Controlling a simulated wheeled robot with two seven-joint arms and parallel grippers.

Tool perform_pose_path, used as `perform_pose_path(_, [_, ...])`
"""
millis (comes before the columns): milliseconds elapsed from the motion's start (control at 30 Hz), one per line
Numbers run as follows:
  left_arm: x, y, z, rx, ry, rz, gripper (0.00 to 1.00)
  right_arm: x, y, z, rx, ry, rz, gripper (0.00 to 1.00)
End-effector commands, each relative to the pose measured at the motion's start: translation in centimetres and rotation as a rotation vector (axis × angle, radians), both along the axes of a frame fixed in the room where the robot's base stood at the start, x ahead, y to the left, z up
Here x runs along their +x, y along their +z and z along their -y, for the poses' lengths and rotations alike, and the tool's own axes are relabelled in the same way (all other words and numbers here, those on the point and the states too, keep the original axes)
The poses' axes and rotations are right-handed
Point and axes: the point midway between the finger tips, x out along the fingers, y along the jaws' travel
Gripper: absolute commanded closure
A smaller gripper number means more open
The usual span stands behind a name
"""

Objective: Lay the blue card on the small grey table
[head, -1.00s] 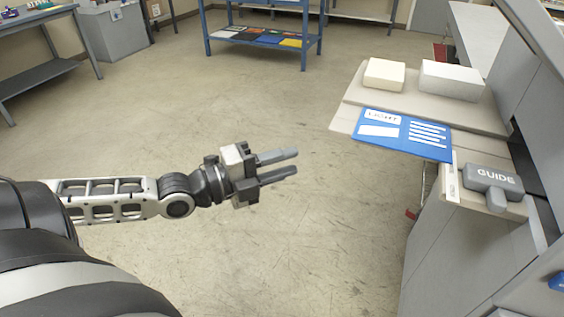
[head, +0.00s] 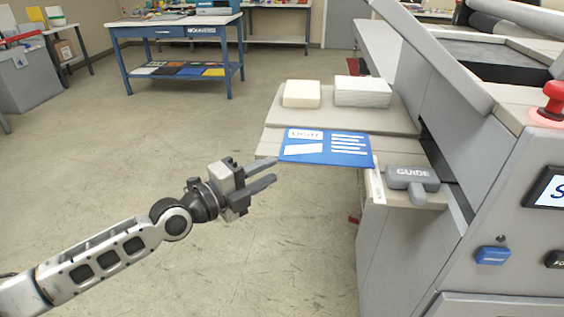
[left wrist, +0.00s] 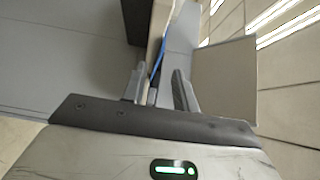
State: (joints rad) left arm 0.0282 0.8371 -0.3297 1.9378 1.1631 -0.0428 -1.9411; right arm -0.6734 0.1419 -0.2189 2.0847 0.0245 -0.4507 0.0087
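The blue card (head: 325,148), with white print, lies flat on the machine's pale infeed shelf (head: 272,138), its near side sticking out over the front edge. My left gripper (head: 276,170) is open with nothing held, its fingertips at the card's near left corner. In the left wrist view the card (left wrist: 157,62) shows as a thin blue edge, in line with the gap between the open fingers (left wrist: 158,72). I cannot tell whether it is between them. I cannot pick out the small grey table with certainty. My right gripper is in neither view.
A grey guide (head: 411,178) sits right of the card. Two pale blocks (head: 301,93) (head: 362,91) stand behind it. The machine's body (head: 490,170) and red stop button (head: 552,97) are at the right. A blue-framed bench (head: 180,30) is at the back.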

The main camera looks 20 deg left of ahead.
Motion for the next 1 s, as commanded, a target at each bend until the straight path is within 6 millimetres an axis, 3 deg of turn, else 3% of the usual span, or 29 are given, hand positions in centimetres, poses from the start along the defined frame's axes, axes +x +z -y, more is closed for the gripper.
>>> perform_pose_path(100, [1.9, 0.2, 1.0, -0.004, 0.001, 0.001, 0.71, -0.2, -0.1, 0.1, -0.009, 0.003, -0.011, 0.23])
perform_pose_path(300, [3.7, 0.1, 2.0, -0.001, 0.002, 0.000, 0.71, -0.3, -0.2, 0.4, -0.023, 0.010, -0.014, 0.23])
perform_pose_path(700, [4.2, 0.0, 2.3, 0.000, 0.001, -0.001, 0.71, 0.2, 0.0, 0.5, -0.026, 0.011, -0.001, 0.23])
perform_pose_path(800, [4.2, 0.0, 2.3, 0.000, 0.001, -0.001, 0.96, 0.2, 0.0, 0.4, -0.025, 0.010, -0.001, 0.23])
perform_pose_path(833, [4.2, -0.1, 2.3, 0.000, 0.001, -0.001, 1.00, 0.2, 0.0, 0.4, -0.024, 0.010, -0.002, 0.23])
perform_pose_path(1000, [4.2, -0.1, 2.3, 0.000, 0.001, -0.001, 1.00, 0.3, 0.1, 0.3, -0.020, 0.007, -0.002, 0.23])
